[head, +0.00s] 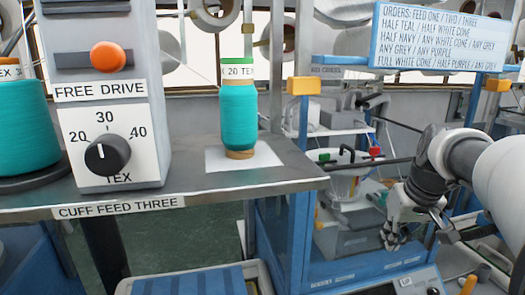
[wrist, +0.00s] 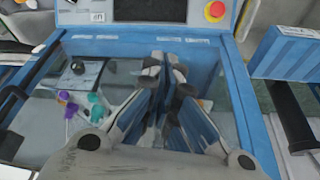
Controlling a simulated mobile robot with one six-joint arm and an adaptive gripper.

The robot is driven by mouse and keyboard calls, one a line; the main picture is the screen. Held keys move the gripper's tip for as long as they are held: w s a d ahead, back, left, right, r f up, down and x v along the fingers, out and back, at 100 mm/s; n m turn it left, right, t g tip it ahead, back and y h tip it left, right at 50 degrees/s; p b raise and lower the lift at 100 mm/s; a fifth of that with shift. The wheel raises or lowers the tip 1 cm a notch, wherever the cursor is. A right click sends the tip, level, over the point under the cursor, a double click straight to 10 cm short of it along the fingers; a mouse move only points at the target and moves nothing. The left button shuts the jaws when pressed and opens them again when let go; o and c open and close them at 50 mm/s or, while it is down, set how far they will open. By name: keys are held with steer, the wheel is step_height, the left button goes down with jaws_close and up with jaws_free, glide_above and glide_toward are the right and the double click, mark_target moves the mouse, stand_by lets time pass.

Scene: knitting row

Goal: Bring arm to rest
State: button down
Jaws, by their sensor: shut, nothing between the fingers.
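My gripper (head: 393,236) hangs at the end of my white and dark arm at the right of the head view, with its fingers pointing down. It is beside the blue-framed machine (head: 345,272) and holds nothing. In the wrist view my gripper (wrist: 165,62) shows with its fingers together over the blue-rimmed machine. I cannot tell how high it is above the machine.
A grey shelf (head: 295,172) carries a teal cone (head: 239,122) on a white square and a control box (head: 110,125) with a dial. A second teal cone (head: 22,130) stands at the left. An orders sign (head: 440,38) hangs upper right. A red button (wrist: 215,11) is beyond my fingers.

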steer(key=s+a+f+b, duration=0.3)
steer(key=s+a+f, duration=0.1)
steer(key=s+a, duration=0.75)
steer(key=s+a+f+b, duration=0.1)
steer(key=s+a+f, duration=0.1)
steer(key=s+f, duration=0.2)
steer(key=s+a+f+b, duration=0.2)
steer(key=s+f, duration=0.3)
steer(key=s, duration=0.4)
steer(key=shift+s+a+f, duration=0.15)
steer(key=shift+a, duration=0.15)
